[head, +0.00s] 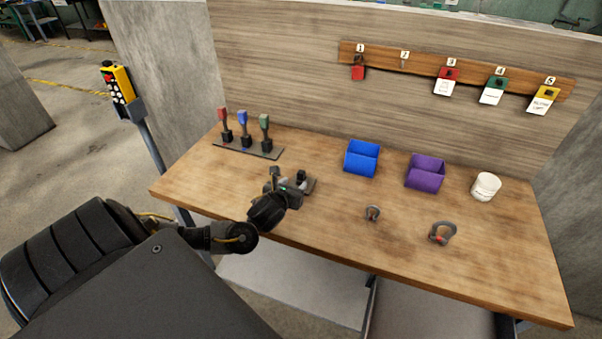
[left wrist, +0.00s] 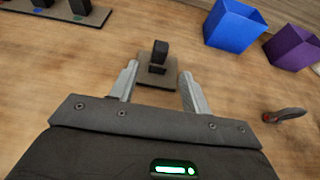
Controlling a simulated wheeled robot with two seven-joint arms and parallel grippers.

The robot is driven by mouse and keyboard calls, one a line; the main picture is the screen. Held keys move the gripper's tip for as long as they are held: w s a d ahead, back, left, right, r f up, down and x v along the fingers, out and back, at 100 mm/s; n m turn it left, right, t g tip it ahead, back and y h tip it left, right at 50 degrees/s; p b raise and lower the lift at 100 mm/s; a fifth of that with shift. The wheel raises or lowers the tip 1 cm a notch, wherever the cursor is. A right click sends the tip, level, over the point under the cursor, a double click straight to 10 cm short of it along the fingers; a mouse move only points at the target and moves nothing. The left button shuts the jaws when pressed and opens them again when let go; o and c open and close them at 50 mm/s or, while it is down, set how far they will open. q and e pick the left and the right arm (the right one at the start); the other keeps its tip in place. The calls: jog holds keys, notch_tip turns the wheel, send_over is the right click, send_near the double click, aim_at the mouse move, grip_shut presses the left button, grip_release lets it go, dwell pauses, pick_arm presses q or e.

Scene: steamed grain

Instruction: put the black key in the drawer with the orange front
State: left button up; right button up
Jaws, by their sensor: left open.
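A small black upright piece (head: 301,176) stands on a grey plate (head: 311,186) on the table. It may be the black key; its shape is too small to tell. My left gripper (head: 288,181) is open just over the table beside it. In the left wrist view the black piece (left wrist: 159,52) and its plate (left wrist: 157,78) lie just ahead of and between the spread fingers of my left gripper (left wrist: 159,74). I see no grip on it. No drawer with an orange front shows in either view. My right gripper is not in view.
Red, blue and green-topped levers (head: 247,151) stand at the left back. A blue bin (head: 362,158), a purple bin (head: 425,172) and a white tub (head: 486,186) stand at the right. A numbered rack (head: 428,66) hangs behind.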

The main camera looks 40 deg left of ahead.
aim_at(302, 172)
pick_arm(q)
jog(key=x, duration=0.4)
jog(key=shift+w+a+f+p, duration=0.1)
jog(key=shift+w+p, duration=0.2)
jog(key=shift+w, duration=0.05)
jog(key=shift+w+a, duration=0.15)
jog(key=shift+w, duration=0.1)
jog(key=p+x, duration=0.1)
jog(key=x, duration=0.2)
jog(key=shift+w+a+p, duration=0.15)
jog(key=shift+w+p, duration=0.05)
jog(key=shift+p, duration=0.2)
jog(key=shift+w+a+f, duration=0.15)
jog(key=shift+w+f, duration=0.1)
jog(key=shift+w, duration=0.3)
grip_shut()
jog(key=shift+r, duration=0.15)
